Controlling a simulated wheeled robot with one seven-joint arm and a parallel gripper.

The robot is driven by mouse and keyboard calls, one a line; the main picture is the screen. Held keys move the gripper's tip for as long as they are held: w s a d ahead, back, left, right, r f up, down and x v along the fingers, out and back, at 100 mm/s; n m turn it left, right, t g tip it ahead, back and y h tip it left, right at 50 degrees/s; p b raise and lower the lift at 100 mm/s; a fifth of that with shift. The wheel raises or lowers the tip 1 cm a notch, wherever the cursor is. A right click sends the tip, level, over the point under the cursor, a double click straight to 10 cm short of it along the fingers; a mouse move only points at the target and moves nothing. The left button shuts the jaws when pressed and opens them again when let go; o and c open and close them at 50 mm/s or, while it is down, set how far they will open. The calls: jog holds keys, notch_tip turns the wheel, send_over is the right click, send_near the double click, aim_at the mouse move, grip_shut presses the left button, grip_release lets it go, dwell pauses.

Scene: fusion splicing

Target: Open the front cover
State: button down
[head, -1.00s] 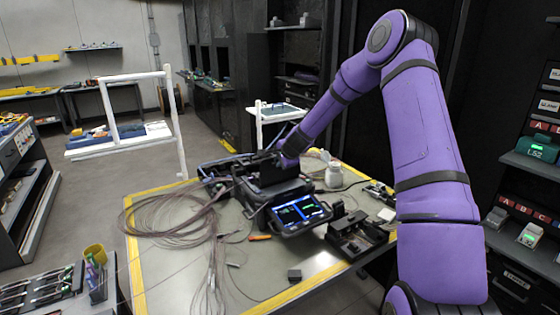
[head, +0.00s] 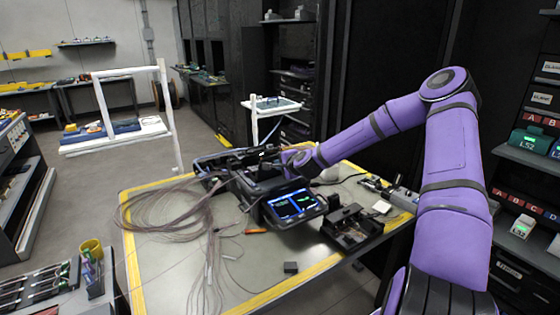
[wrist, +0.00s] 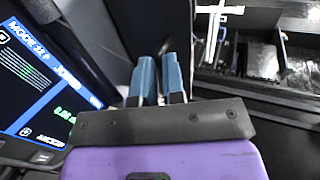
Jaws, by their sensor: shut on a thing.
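The fusion splicer (head: 262,184) is a dark box on the table, with its lit screen (head: 294,204) facing the front right. My gripper (wrist: 159,82) shows in the wrist view with its two blue fingers close together, on the edge of a dark panel that appears to be the front cover (wrist: 150,28). The exact contact is hidden behind the fingers. The screen (wrist: 42,75) fills the left of the wrist view. The splicer's inside (wrist: 270,55) shows at the right, with metal and white parts. In the head view my wrist hides part of the splicer's top.
Loose fibre coils (head: 160,208) lie left of the splicer. A small black device (head: 352,228) stands to its right. An orange tool (head: 256,231) and a small dark block (head: 290,267) lie in front.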

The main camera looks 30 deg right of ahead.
jog(key=f+t, duration=0.1)
jog(key=s+f+t, duration=0.1)
jog(key=f+t, duration=0.1)
jog(key=s+f+t, duration=0.1)
jog(key=shift+f, duration=0.25)
jog(key=shift+s+f+t, duration=0.25)
jog(key=shift+f+t, duration=0.45)
jog(key=shift+t, duration=0.4)
jog(key=shift+f, duration=0.15)
jog(key=shift+s+f, duration=0.1)
jog(key=shift+f, duration=0.05)
jog(key=c, duration=0.9)
grip_release()
jog(key=shift+w+a+f, duration=0.1)
jog(key=shift+w+f, duration=0.1)
jog(key=shift+w, duration=0.2)
jog(key=shift+c, duration=0.2)
jog(key=shift+s+f, duration=0.1)
jog(key=shift+s, duration=0.35)
jog(key=shift+c, duration=1.4)
jog(key=s, duration=1)
jog(key=shift+d+f, duration=0.25)
jog(key=shift+f, duration=0.15)
